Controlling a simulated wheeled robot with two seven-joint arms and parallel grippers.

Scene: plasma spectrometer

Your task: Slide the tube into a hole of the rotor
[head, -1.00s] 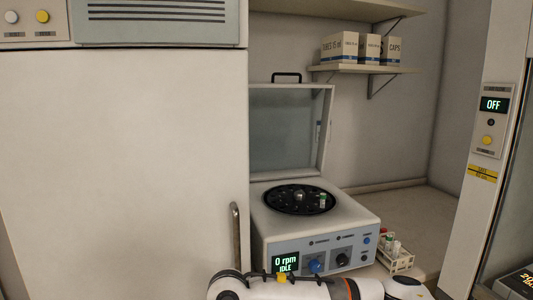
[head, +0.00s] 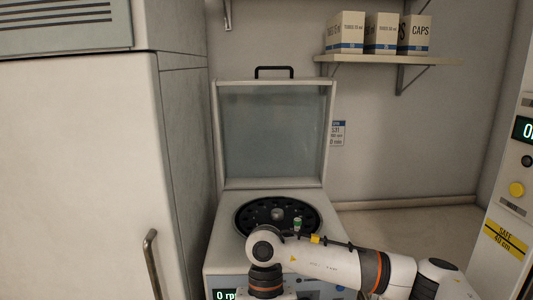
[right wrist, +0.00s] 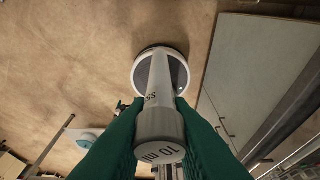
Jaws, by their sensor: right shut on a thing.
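The centrifuge (head: 225,265) stands on the bench in the head view with its lid (head: 275,133) raised. Its dark round rotor (head: 258,213) shows several holes around a central hub. A green-capped tube (head: 298,223) sits upright at the rotor's right side. In the right wrist view my right gripper (right wrist: 160,135) has green fingers shut on a pale tube (right wrist: 160,122), with its grey "10 ml" end toward the camera. My right forearm crosses in front of the centrifuge in the head view, but that gripper is hidden there. My left gripper is not in view.
A tall white cabinet (head: 80,170) with a handle stands close on the left. A shelf (head: 390,60) with boxes (head: 381,33) hangs on the back wall. Bare bench (head: 420,230) lies right of the centrifuge. A panel with a yellow button (head: 516,189) is at far right.

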